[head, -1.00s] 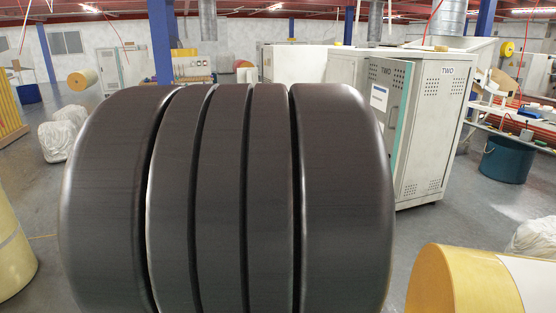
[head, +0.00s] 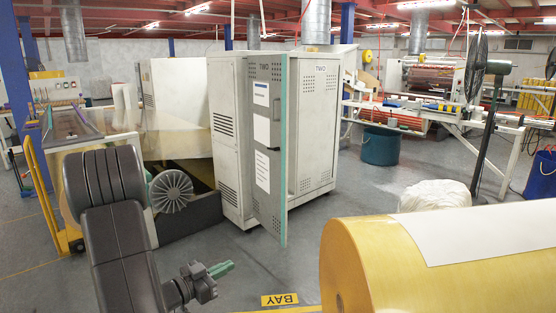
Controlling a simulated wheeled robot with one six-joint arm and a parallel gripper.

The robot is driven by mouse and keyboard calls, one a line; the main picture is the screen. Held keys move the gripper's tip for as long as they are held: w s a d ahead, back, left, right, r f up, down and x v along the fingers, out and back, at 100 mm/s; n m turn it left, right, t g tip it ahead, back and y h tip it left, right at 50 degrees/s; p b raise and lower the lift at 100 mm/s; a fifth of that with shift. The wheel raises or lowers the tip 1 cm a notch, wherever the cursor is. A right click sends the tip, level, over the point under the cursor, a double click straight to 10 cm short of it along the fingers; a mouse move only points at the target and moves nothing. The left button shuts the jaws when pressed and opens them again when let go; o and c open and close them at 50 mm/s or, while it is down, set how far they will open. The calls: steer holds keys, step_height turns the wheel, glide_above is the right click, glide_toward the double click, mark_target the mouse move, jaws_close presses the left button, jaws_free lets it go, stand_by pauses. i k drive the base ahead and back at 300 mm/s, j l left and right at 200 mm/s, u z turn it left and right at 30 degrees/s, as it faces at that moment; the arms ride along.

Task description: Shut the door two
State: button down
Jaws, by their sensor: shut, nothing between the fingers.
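A white cabinet (head: 317,125) marked TWO stands in the middle of the head view. Its tall grey door (head: 264,190) stands open, swung out toward me, with a teal edge on its right side. The door carries the word TWO at the top, paper sheets (head: 262,172) and a small dark handle (head: 273,148). My gripper (head: 228,268) has green fingertips and is shut and empty. It is low in front of the cabinet, left of the door's lower end in the picture and not touching it.
A large yellow roll (head: 370,260) with a white sheet fills the lower right. A white bag (head: 434,195) and a fan stand (head: 485,130) are to the right, with a blue-green tub (head: 380,147) behind. A yellow BAY floor sign (head: 280,299) lies ahead. Grey floor is clear before the door.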

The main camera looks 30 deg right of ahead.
mark_target(269, 75)
steer(key=i+l, duration=0.25)
steer(key=i, duration=0.2)
steer(key=i+l+z, duration=0.1)
steer(key=i+l, duration=0.4)
steer(key=i, duration=0.35)
steer(key=i+l+z, duration=0.1)
steer(key=i+l, duration=0.15)
steer(key=i, duration=0.2)
steer(key=i+l, duration=0.2)
steer(key=i, duration=0.25)
steer(key=i+l, duration=0.15)
steer(key=i, duration=0.3)
steer(key=l+z, duration=0.05)
